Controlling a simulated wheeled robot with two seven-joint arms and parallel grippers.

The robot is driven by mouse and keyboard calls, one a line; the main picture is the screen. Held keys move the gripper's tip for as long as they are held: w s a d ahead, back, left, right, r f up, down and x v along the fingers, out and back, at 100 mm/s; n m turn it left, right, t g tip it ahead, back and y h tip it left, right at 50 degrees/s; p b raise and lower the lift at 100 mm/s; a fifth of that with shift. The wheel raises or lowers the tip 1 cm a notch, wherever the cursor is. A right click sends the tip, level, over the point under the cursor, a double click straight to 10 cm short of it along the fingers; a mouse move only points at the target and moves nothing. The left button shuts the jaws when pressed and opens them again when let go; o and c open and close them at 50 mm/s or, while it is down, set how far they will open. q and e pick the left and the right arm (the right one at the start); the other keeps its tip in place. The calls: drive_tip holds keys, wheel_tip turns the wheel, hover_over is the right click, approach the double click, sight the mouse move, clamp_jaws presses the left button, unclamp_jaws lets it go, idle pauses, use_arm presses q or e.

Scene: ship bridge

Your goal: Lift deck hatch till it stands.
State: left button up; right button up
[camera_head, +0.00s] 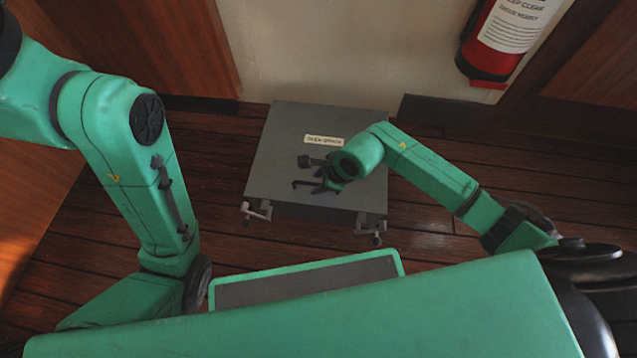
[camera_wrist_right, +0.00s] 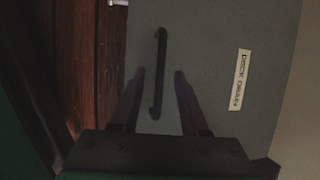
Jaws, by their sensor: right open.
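The deck hatch (camera_head: 285,130) is a grey square lid with a small white label (camera_head: 324,141), lying flat and closed on the wooden floor in the head view. In the right wrist view the hatch lid (camera_wrist_right: 205,45) fills much of the picture. Its dark bar handle (camera_wrist_right: 158,75) runs between my open right gripper's fingers (camera_wrist_right: 160,78), which do not clasp it. In the head view my right gripper (camera_head: 312,173) is over the front half of the lid, partly covering the handle. My left arm is folded at the left; its gripper does not show.
Two metal latches (camera_head: 256,211) (camera_head: 370,228) sit at the hatch's front edge. A red fire extinguisher (camera_head: 505,35) hangs on the pale wall (camera_head: 330,55) behind. Wooden panels stand left and right. Plank floor (camera_head: 215,180) is clear beside the hatch.

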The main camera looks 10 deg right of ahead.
clamp_jaws()
idle(1.4)
